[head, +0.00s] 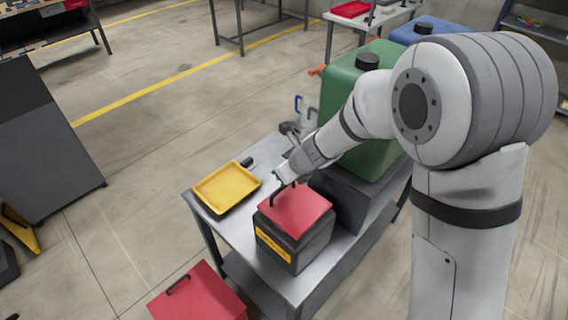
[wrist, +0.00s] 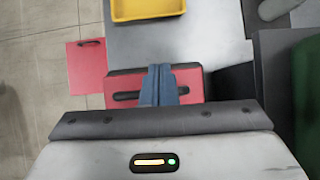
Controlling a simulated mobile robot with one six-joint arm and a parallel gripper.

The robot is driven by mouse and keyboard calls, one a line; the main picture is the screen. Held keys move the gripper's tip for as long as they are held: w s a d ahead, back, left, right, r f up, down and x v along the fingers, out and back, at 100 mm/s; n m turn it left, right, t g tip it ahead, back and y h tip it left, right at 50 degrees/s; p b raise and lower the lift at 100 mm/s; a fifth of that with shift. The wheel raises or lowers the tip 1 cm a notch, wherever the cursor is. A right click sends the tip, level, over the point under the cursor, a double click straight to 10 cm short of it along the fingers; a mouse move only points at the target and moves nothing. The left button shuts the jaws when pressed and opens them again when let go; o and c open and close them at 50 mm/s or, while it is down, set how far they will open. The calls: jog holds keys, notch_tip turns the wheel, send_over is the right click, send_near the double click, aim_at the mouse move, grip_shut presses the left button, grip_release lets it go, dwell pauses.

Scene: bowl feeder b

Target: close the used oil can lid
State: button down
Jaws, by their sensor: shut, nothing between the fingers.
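The used oil can is a dark box (head: 277,247) with a yellow label, standing on the front part of the metal bench. Its red lid (head: 303,211) lies over the box top; I cannot tell whether it sits fully flush. The lid also shows in the wrist view (wrist: 190,80), with a dark handle (wrist: 124,96) across it. My gripper (head: 277,183) is at the lid's far-left edge by the handle. In the wrist view its blue-grey fingers (wrist: 159,76) are together with nothing between them. They cover part of the lid and handle; contact is unclear.
A yellow tray (head: 226,188) lies on the bench (head: 232,226) left of the can. A dark block (head: 342,197) and a large green canister (head: 349,84) stand behind and right. Another red-lidded bin (head: 198,297) stands low in front of the bench. The floor at left is mostly clear.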

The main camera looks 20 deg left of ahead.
jog(key=shift+a+f, duration=0.1)
jog(key=shift+s, duration=0.15)
dwell(0.3)
jog(key=shift+r, duration=0.6)
jog(key=w+a+r, duration=0.1)
jog(key=a+r, duration=0.3)
jog(key=r, duration=0.7)
jog(key=shift+w+a, duration=0.3)
